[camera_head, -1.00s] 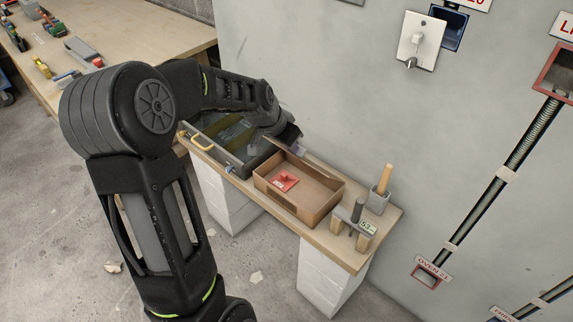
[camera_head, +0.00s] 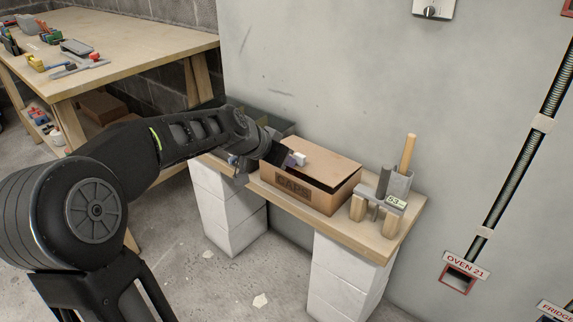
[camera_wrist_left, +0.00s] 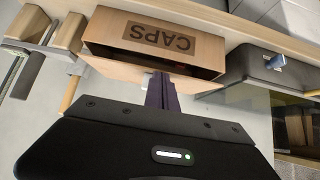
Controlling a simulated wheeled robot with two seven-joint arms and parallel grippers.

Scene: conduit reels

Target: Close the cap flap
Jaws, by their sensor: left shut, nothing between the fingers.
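A brown box marked CAPS (camera_head: 290,184) stands on the narrow wooden shelf. In the left wrist view the box (camera_wrist_left: 150,36) appears upside down. There a dark wedge-shaped gap shows between its front wall and the flap (camera_wrist_left: 130,70), so the flap is not flat on the rim. My left gripper (camera_head: 295,160) is shut and empty at the flap's left part. Its fingers (camera_wrist_left: 161,92) overlap the flap in the left wrist view; I cannot tell whether they touch it. My right gripper is out of view.
A grey holder with a wooden-handled tool (camera_head: 395,180) stands right of the box. A dark case (camera_head: 265,122) lies on the shelf to the left, partly behind my arm. The grey wall is close behind. A workbench (camera_head: 120,50) stands at the back left.

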